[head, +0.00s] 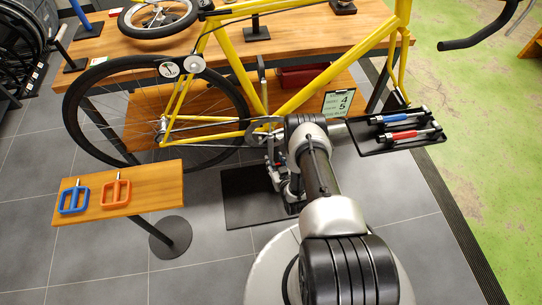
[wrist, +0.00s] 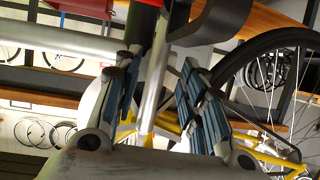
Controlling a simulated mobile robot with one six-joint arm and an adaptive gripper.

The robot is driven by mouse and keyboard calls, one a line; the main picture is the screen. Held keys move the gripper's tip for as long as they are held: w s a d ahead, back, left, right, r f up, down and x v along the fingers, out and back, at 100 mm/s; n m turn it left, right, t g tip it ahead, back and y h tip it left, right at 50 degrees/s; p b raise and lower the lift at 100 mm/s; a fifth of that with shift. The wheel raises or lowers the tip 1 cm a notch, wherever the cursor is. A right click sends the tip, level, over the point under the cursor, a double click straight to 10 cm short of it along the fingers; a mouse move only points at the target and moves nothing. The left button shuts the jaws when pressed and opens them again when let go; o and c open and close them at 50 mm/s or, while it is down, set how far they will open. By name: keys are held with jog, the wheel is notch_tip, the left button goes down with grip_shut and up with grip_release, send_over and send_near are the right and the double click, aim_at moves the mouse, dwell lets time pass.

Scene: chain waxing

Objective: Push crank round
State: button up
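The yellow bicycle (head: 300,95) stands in front of a wooden bench. Its crank area (head: 262,130) is partly hidden behind my arm in the head view. My gripper (head: 275,172) is low beside the crank area and small there. In the wrist view my gripper (wrist: 162,95) has its two blue-padded fingers apart. A silver bar (wrist: 156,75) with a red part at its top runs between them. I cannot tell whether it is the crank arm or whether the fingers touch it. A dark curved part (wrist: 215,22) is close above the right finger.
A small wooden stand (head: 150,185) at left bears a blue pedal (head: 73,198) and an orange pedal (head: 116,190). A black tray (head: 375,143) at right holds blue and red tools. A black mat (head: 245,205) lies below the bicycle. Grey floor is clear at lower left.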

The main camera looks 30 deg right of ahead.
aim_at(272, 154)
jog(key=b+x, duration=0.2)
jog(key=x, duration=0.4)
jog(key=shift+w+f, duration=0.2)
jog(key=shift+w, duration=0.1)
jog(key=shift+c, duration=0.6)
grip_shut()
